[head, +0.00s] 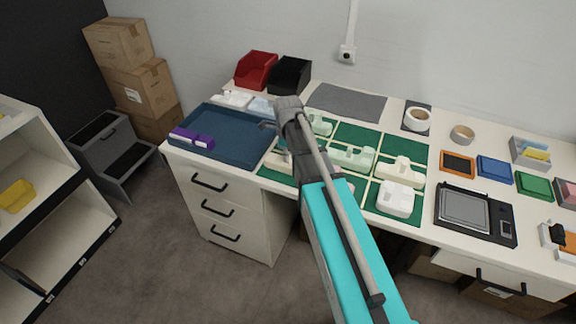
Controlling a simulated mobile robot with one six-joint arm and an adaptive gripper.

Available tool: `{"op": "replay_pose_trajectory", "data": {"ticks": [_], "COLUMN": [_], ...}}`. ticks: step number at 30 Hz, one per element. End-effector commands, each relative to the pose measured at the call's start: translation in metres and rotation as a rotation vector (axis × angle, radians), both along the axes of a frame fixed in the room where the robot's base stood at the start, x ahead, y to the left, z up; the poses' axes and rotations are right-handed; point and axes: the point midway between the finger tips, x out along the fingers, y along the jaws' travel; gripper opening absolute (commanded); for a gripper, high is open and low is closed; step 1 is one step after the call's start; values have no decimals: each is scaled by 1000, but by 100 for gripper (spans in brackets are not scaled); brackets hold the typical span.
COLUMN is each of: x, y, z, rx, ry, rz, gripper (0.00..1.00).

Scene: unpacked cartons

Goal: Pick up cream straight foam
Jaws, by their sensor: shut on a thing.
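My gripper (268,126) is at the end of my arm, above the right edge of the blue tray and the left part of the green mat. One grey finger shows; my wrist hides the rest. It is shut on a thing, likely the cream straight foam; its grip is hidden. A cream foam piece (279,159) shows just below the gripper, partly behind my arm; whether it touches the fingers I cannot tell. Other pale foam pieces (353,157) and a cream one (400,171) lie on the green mat (366,134), which has pale dividing lines.
The blue tray (226,142) holds purple-and-white pieces (192,138) at its left; its middle is clear. Red (256,70) and black (290,74) bins stand at the back. A white block (395,198) sits on the mat's front right. A scale-like device (468,209) lies further right.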

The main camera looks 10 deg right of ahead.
Motion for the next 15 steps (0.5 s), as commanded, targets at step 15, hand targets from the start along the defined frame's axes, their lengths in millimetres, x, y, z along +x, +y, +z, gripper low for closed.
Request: {"op": "replay_pose_trajectory", "data": {"ticks": [15], "x": [0], "y": [0], "z": [5], "rx": [0], "ry": [0], "rz": [0], "gripper": [0]}}
